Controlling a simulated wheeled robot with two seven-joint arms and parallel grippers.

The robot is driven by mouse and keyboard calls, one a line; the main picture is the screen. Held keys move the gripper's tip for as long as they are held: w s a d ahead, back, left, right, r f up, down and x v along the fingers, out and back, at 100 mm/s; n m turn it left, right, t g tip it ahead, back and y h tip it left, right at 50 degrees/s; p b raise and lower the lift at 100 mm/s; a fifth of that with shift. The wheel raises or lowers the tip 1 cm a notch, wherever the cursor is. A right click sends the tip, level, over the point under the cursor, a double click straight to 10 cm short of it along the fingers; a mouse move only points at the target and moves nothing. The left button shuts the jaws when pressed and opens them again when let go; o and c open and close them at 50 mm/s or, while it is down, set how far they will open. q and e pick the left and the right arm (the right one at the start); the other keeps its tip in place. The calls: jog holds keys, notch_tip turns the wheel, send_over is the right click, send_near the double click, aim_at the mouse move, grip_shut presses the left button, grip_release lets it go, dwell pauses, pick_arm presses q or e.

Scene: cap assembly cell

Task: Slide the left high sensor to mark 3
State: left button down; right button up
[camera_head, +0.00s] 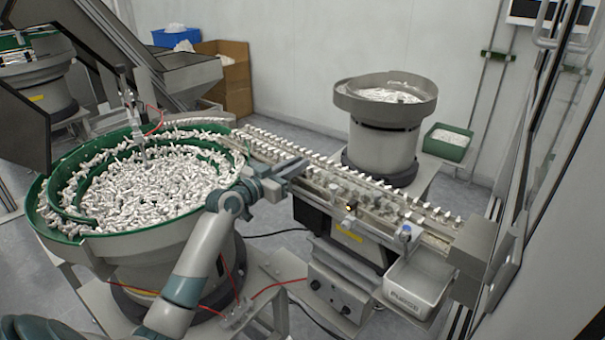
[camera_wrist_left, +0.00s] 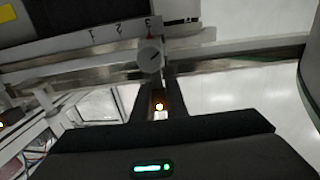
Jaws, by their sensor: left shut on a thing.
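The knob stands directly below mark 3 (camera_wrist_left: 148,22) in that picture. My left gripper (camera_wrist_left: 156,88) is shut on the sensor. In the head view, my left gripper (camera_head: 298,172) is at the near side of the feed track, and its fingers hide the sensor there. My right gripper is not in view.
The green-rimmed bowl (camera_head: 60,222) full of white parts stands close under my left arm. The feed track (camera_head: 330,186) runs right past another amber lamp (camera_head: 350,207) to a grey bin (camera_head: 417,283). A second bowl feeder (camera_head: 383,145) stands behind.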

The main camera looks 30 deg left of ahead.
pick_arm(q)
jog(key=shift+a+r, duration=0.1)
jog(key=shift+a, duration=0.05)
jog(key=c, duration=1.8)
grip_release()
jog(key=shift+a, duration=0.1)
jog(key=shift+o, duration=0.2)
jog(key=shift+a, duration=0.1)
